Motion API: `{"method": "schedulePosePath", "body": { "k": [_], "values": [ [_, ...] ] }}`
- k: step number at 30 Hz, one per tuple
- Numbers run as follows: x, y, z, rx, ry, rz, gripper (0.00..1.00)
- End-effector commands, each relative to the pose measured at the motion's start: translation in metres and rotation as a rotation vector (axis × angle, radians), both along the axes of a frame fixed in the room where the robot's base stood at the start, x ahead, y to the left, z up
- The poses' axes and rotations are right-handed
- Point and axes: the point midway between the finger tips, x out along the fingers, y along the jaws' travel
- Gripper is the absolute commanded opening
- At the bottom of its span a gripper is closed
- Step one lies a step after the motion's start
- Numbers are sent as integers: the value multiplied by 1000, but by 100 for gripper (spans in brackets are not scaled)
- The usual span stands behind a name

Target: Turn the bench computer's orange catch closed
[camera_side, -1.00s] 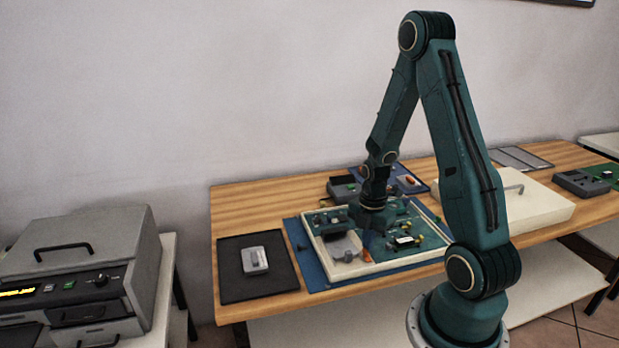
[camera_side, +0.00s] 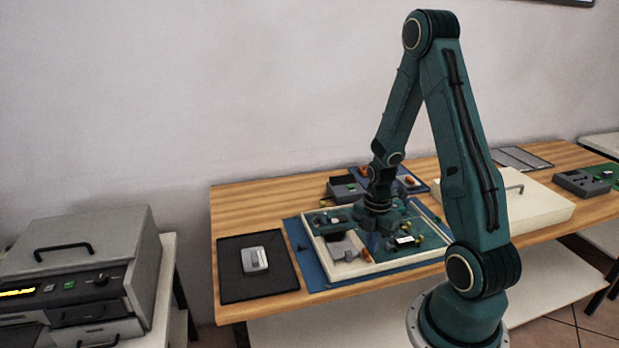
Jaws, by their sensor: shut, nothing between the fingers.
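The bench computer is an open cream case (camera_side: 320,262) with a green board inside, lying on a blue mat. A small orange piece (camera_side: 366,254), which looks like the catch, shows near the case's front inner edge. Its exact angle is too small to tell. My gripper (camera_side: 376,246) points down into the case, over the board, just right of and behind the orange piece. It is shut and empty. Its fingertips are hard to make out against the dark board, and I cannot tell if they touch anything.
A black mat (camera_side: 232,289) with a grey device (camera_side: 255,259) lies left of the case. A cream lid with a handle (camera_side: 525,204) lies to the right. Grey boxes and a blue tray (camera_side: 416,188) with orange parts stand behind the case. Several cables cross the board.

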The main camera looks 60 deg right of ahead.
Motion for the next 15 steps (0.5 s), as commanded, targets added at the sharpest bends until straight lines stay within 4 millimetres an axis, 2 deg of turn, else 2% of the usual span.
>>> {"method": "schedulePosePath", "body": {
  "k": [15],
  "values": [
    [-4,2,0,-2,0,-1,0]
  ]
}}
